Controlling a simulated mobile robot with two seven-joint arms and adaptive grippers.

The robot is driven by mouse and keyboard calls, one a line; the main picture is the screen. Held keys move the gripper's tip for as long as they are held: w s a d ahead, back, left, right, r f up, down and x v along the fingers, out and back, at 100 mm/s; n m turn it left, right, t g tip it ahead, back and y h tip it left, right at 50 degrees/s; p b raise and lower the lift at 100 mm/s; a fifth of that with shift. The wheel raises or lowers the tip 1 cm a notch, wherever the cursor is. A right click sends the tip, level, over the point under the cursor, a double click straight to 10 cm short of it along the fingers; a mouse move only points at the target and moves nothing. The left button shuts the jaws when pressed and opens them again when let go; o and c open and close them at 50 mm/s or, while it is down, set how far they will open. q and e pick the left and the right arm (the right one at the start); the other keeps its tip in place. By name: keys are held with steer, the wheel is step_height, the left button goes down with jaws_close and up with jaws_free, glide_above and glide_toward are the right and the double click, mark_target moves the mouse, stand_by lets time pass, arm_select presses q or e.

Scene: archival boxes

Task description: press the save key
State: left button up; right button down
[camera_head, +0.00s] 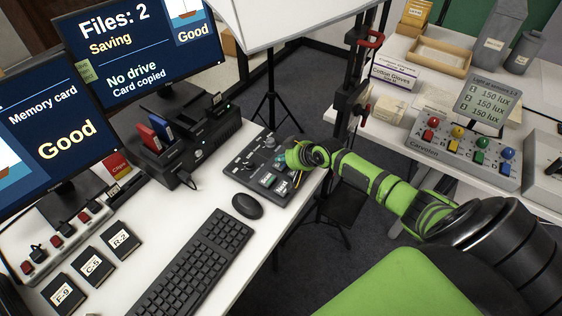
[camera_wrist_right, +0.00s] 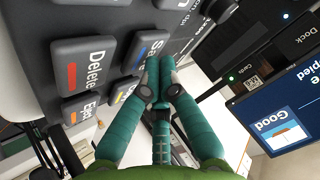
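The save key (camera_wrist_right: 142,50) is a dark key with a white label, partly readable as "Sa", and a blue stripe. It sits on the dark control panel (camera_head: 240,168), which lies on the white desk in the head view. My right gripper (camera_head: 280,163) is over this panel. In the right wrist view its two teal fingers (camera_wrist_right: 160,72) come together at the tips with nothing between them. The tips are at the save key's edge and hide part of it; I cannot tell whether they touch it. My left gripper is not in view.
Beside the save key are the Delete key (camera_wrist_right: 82,64) and the Eject key (camera_wrist_right: 80,107). A mouse (camera_head: 247,206) and keyboard (camera_head: 202,262) lie nearby. A card dock (camera_head: 185,145) stands behind. The back monitor (camera_head: 135,45) reads "Files: 2", "Saving", "No drive", "Card copied".

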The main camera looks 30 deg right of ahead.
mark_target(283, 165)
steer(key=shift+r+p, duration=0.35)
steer(key=shift+r, duration=0.2)
step_height(283, 165, up, 5)
steer(key=p, duration=0.5)
steer(key=shift+r, duration=0.1)
stand_by(0.5)
